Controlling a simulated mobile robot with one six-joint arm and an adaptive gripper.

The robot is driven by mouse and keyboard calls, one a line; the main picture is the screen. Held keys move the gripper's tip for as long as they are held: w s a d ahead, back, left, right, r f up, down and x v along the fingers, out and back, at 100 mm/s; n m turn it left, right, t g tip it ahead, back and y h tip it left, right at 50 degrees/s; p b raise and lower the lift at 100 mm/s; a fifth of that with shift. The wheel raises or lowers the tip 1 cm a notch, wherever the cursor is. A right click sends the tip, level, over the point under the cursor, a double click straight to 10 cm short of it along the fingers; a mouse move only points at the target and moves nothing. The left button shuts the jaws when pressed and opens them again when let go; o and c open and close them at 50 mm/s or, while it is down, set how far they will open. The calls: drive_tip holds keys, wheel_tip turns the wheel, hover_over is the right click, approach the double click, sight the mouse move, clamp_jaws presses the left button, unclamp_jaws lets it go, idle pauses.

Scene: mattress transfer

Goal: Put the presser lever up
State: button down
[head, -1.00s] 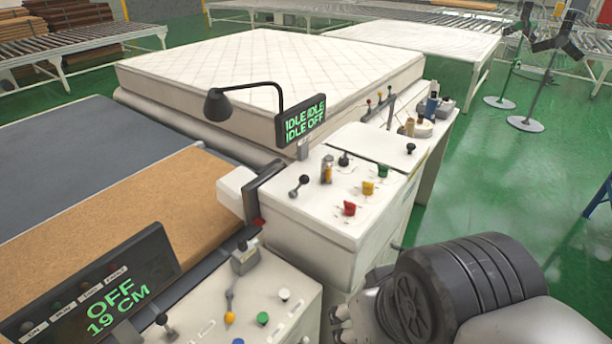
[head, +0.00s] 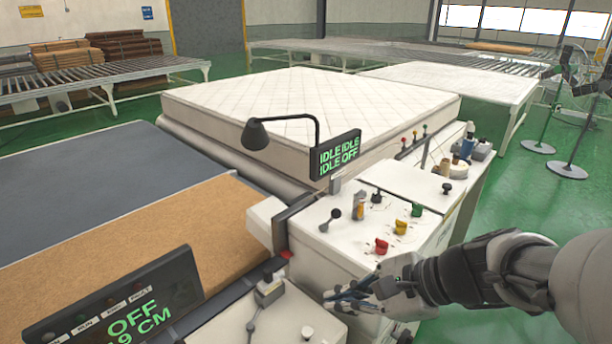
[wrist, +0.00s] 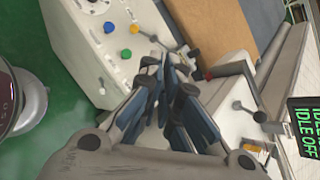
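On the white machine's sloped panel stands a lever with a black ball knob (head: 335,214), tilted up to the right. It also shows in the wrist view (wrist: 260,117), right of my fingers. No label shows which lever is the presser lever. Another small lever block (head: 268,288) sits on the nearer control box. My gripper (head: 340,296) is in front of the white machine, below the ball-knob lever and apart from it. In the wrist view my fingers (wrist: 172,88) are apart with nothing seen between them.
Red (head: 382,246), yellow (head: 400,227) and green (head: 417,210) knobs sit on the panel. A lamp (head: 256,133) and an IDLE/OFF display (head: 336,155) stand behind. The near display (head: 125,310) reads OFF. A mattress (head: 300,110) lies beyond.

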sight(331, 218)
drive_tip(key=w+d+m+t, duration=0.2)
drive_tip(key=w+d+m, duration=0.1)
drive_tip(key=d+m, duration=0.1)
drive_tip(key=w+d+f+m+t, duration=0.1)
drive_tip(key=w+d+m+t, duration=0.1)
drive_tip(key=w+d+m, duration=0.2)
drive_tip(key=w+d+f+m+t+b, duration=0.1)
drive_tip(key=w+d+m+t, duration=0.1)
drive_tip(key=w+d+m, duration=0.2)
drive_tip(key=shift+d+m+t, duration=0.3)
drive_tip(key=shift+d+t, duration=0.1)
drive_tip(key=shift+d, duration=0.3)
drive_tip(key=b+x, duration=0.3)
drive_tip(key=x, duration=0.6)
drive_tip(key=shift+a+f, duration=0.1)
drive_tip(key=shift+f, duration=0.15)
drive_tip(key=w+a, duration=0.1)
drive_tip(key=w+r, duration=0.1)
drive_tip(key=w, duration=0.1)
drive_tip(key=shift+a+r, duration=0.15)
drive_tip(key=shift+a, duration=0.25)
drive_tip(key=shift+w+a+r, duration=0.2)
drive_tip(key=shift+w+r, duration=0.05)
drive_tip(key=shift+w, duration=0.2)
drive_tip(key=shift+r+h, duration=0.1)
drive_tip(key=shift+h, duration=0.2)
